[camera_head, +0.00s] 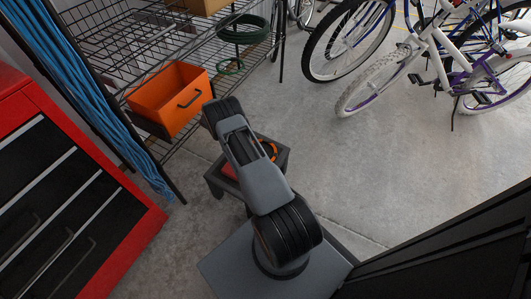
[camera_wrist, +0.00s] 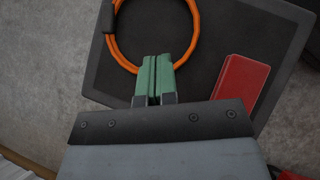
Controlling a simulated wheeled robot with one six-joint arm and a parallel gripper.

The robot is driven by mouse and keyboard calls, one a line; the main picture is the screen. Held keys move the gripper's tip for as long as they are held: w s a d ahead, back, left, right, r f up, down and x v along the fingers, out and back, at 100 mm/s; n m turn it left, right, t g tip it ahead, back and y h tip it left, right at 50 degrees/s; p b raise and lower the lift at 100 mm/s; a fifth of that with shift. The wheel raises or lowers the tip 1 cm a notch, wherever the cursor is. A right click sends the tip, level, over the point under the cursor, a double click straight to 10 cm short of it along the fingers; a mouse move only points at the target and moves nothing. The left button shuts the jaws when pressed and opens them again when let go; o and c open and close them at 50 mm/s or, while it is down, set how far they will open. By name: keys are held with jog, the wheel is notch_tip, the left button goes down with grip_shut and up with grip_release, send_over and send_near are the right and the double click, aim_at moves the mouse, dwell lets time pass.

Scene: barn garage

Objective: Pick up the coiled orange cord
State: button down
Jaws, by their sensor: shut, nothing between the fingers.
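The coiled orange cord (camera_wrist: 192,50) lies on a dark stool top (camera_wrist: 240,40) in the wrist view, partly cut off by the upper edge. A dark clip or plug sits on the coil's left side. My gripper (camera_wrist: 153,62) has green fingers that are shut with nothing between them. The fingertips overlap the near edge of the coil in the picture; I cannot tell whether they touch it. In the head view, part of the orange cord (camera_head: 271,150) shows beside my arm, which hides the gripper and much of the stool (camera_head: 283,156).
A red flat block (camera_wrist: 242,88) lies on the stool right of the coil. An orange bin (camera_head: 170,100) is on the wire shelf. A red tool cabinet (camera_head: 140,242) stands at left, bicycles (camera_head: 410,60) at the back right. The concrete floor between is clear.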

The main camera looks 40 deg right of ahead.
aim_at(273, 156)
jog(key=b+x, duration=0.2)
jog(key=x, duration=0.9)
jog(key=shift+a+f+b, duration=0.1)
jog(key=shift+f+b, duration=0.2)
jog(key=shift+b, duration=0.1)
jog(key=shift+s+d+r, duration=0.15)
jog(key=shift+s+d, duration=0.6)
jog(key=shift+s, duration=0.05)
jog(key=shift+s+d+b, duration=0.3)
jog(key=shift+s+d, duration=0.25)
jog(key=shift+s, duration=0.05)
